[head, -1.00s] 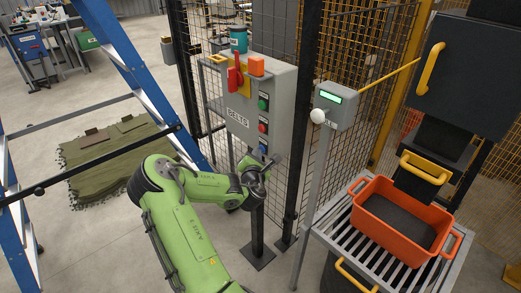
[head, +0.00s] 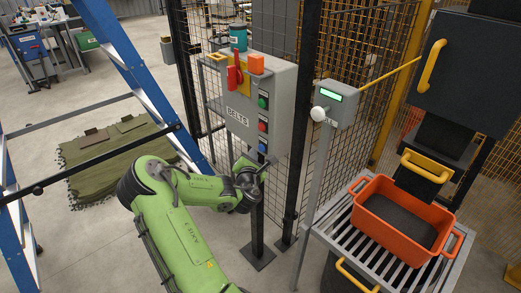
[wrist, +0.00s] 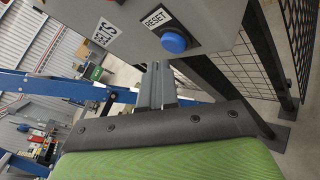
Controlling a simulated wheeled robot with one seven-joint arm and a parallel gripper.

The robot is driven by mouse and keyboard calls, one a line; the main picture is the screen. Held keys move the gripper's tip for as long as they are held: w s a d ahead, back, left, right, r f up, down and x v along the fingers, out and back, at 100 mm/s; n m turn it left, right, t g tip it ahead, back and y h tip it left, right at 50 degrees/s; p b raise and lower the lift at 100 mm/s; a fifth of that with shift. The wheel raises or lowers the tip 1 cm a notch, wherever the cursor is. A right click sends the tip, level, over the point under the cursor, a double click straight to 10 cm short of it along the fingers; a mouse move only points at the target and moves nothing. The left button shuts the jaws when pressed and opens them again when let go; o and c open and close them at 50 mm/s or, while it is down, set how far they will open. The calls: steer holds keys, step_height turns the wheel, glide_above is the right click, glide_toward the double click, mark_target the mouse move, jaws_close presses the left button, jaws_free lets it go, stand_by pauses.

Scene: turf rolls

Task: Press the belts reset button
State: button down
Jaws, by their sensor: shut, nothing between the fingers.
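The belts control box (head: 270,95) is a grey panel marked BELTS on a post. Its front carries a green button (head: 263,102), a red button (head: 262,126) and, lowest, a blue button (head: 262,147). In the wrist view the blue button (wrist: 174,42) has a RESET label beside it. My gripper (wrist: 158,70) is shut and empty. Its fingertips are near the box's lower edge, beside the blue button in the picture and apart from it. In the head view my gripper (head: 257,164) is just below the blue button.
A red switch handle (head: 234,73), an orange block and a teal canister (head: 238,38) are at the box's top. A blue ladder (head: 130,70) stands left. A post with a small display (head: 335,105) and a roller table with an orange crate (head: 405,222) are right. Mesh fencing stands behind.

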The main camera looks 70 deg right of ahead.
steer(key=a+b, duration=0.1)
steer(key=w+a, duration=0.1)
steer(key=a, duration=0.1)
steer(key=w+a+b, duration=0.1)
steer(key=shift+w+a+b, duration=0.1)
steer(key=shift+a+b, duration=0.1)
steer(key=shift+b, duration=0.1)
stand_by(0.8)
